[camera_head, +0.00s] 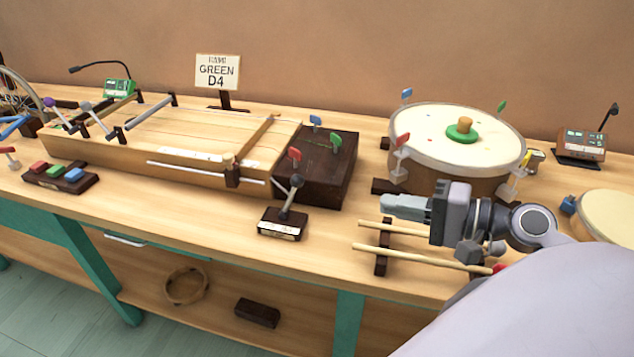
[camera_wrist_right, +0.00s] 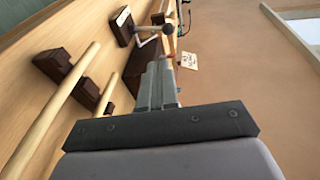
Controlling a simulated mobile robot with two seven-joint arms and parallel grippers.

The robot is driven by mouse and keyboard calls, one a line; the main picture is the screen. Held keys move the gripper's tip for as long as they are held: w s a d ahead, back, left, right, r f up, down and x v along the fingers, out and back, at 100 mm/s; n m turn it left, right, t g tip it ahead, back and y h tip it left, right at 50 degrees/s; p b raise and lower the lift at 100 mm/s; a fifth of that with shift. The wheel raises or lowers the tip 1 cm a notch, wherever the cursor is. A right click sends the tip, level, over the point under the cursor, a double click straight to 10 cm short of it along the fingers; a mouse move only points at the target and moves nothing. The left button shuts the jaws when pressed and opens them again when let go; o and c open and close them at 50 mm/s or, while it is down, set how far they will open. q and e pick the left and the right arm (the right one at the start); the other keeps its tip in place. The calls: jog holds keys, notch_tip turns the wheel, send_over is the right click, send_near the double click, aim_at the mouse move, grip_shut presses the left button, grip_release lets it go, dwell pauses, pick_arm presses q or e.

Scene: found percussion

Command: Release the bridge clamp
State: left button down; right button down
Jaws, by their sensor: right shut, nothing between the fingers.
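A wooden string box (camera_head: 150,165) stands on the bench at left, with a slanted wooden bridge bar (camera_head: 255,138) across its right end. A small dark block (camera_head: 232,175) sits at the bar's front end. In front of it, a lever (camera_head: 291,196) with a grey ball knob leans up from a dark labelled base (camera_head: 282,226). The lever knob also shows in the right wrist view (camera_wrist_right: 169,30). I cannot tell which part is the clamp. My right gripper (camera_head: 384,204) is shut and empty, right of the lever and apart from it, above two sticks. My left gripper is not in view.
A drum (camera_head: 410,165) with coloured tuning keys stands behind my right gripper. Two wooden sticks (camera_head: 385,249) lie on dark rests beneath it. A dark box (camera_head: 325,185) with coloured keys stands behind the lever. A "GREEN D4" card (camera_head: 217,71) stands at the back.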

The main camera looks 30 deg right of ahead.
aim_at(291, 196)
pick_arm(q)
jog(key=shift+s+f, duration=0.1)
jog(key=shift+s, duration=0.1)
